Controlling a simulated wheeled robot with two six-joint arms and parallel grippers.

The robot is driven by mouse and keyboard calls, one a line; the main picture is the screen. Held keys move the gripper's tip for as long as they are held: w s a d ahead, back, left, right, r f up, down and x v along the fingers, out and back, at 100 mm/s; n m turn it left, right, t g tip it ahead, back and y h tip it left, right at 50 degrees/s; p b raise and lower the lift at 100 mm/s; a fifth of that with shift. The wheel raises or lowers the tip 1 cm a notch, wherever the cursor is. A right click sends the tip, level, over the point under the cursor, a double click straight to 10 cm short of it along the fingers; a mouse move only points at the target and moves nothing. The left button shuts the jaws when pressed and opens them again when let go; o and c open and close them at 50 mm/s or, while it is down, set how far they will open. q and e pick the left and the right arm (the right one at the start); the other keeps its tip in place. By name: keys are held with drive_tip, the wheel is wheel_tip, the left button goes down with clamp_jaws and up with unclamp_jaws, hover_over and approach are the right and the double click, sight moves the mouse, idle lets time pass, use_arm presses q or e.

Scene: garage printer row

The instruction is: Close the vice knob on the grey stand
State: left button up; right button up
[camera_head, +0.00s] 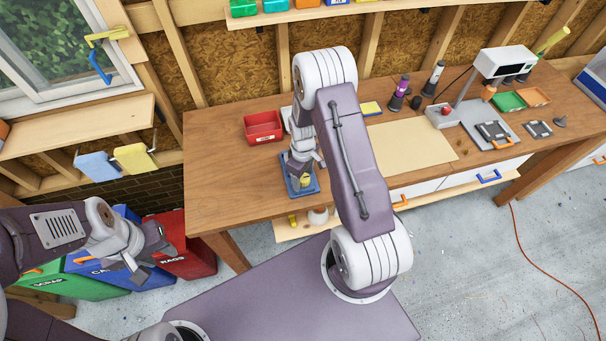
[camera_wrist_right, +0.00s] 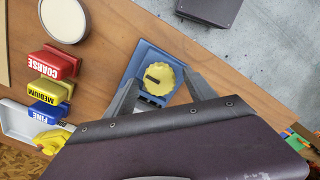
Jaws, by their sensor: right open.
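A round yellow knob (camera_wrist_right: 166,76) with a dark bar across its face sits on a blue base (camera_wrist_right: 146,56) in the right wrist view. In the head view the blue base (camera_head: 313,187) lies near the bench's front edge, with the knob largely hidden by my right gripper (camera_head: 301,178). In the right wrist view my right gripper (camera_wrist_right: 160,80) is open, its fingers on either side of the knob in the picture. I cannot tell whether they touch it. My left gripper (camera_head: 150,250) hangs left of the bench, apart from the knob; its finger opening is unclear.
A red bin (camera_head: 263,127) stands behind the base. Red (camera_wrist_right: 54,62), yellow (camera_wrist_right: 48,91) and blue (camera_wrist_right: 46,112) labelled blocks and a round pale-topped item (camera_wrist_right: 64,18) lie nearby. Lidded bins (camera_head: 180,245) stand below my left arm. A tan mat (camera_head: 410,142) lies bare to the right.

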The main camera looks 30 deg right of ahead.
drive_tip(key=shift+c, duration=0.8)
drive_tip(key=c, duration=1.2)
drive_tip(key=m+b, duration=0.1)
drive_tip(key=m, duration=0.5)
drive_tip(key=m+b, duration=0.1)
drive_tip(key=m, duration=0.5)
drive_tip(key=shift+w, duration=0.1)
drive_tip(key=m, duration=0.5)
drive_tip(key=shift+m+b, duration=0.3)
drive_tip(key=shift+b, duration=0.05)
drive_tip(key=m, duration=0.6)
drive_tip(key=shift+r, duration=0.1)
